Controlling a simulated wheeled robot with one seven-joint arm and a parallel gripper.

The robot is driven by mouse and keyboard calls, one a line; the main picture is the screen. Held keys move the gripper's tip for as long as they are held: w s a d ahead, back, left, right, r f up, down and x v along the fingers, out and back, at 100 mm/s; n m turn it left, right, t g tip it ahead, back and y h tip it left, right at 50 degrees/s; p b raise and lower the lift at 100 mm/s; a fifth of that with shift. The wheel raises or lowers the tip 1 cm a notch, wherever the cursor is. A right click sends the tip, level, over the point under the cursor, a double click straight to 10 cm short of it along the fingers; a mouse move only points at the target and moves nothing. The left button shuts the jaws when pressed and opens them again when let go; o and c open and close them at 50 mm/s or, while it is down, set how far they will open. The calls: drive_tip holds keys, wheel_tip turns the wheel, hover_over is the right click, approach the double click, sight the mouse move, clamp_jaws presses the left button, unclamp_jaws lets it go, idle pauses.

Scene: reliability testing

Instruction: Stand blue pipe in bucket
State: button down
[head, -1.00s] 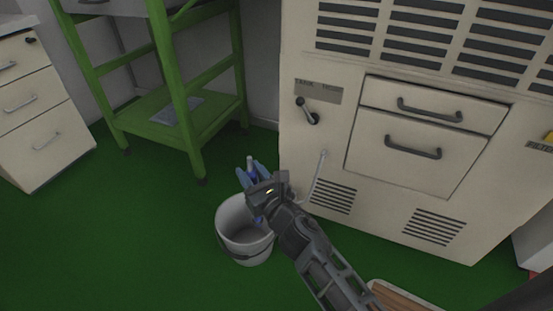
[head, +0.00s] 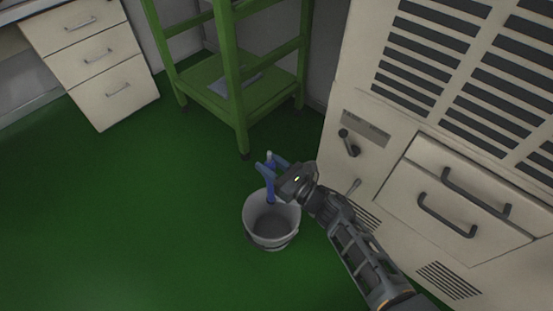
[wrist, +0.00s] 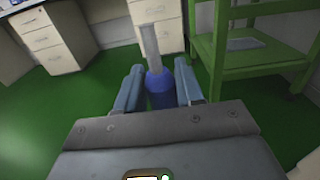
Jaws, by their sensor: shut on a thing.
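The blue pipe (head: 270,190) is between the fingers of my gripper (head: 271,165). It looks upright, with its lower end over or inside the mouth of the bucket. In the wrist view the pipe (wrist: 157,82) shows a pale grey upper length above a blue collar, between the two blue fingers of my gripper (wrist: 158,88). My gripper is shut on the pipe. The white bucket (head: 272,240) stands on the green floor below my gripper. I cannot tell whether the pipe's lower end touches the bucket's bottom.
A beige cabinet (head: 385,165) with handles and vents stands close on the right of my arm. A green metal frame with a low shelf (head: 225,107) stands behind the bucket. White drawers (head: 115,90) are at the back left. The green floor left of the bucket is clear.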

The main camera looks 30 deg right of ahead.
drive_tip(key=b, duration=0.5)
hover_over(272, 199)
drive_tip(key=w, duration=0.1)
drive_tip(key=shift+d+f, duration=0.15)
drive_tip(key=shift+f, duration=3.05)
wheel_tip(272, 199, down, 13)
drive_tip(key=b, duration=1.4)
drive_tip(key=c, duration=0.6)
unclamp_jaws()
drive_tip(key=p+v, duration=0.2)
drive_tip(key=v, duration=0.5)
drive_tip(key=shift+s, duration=0.35)
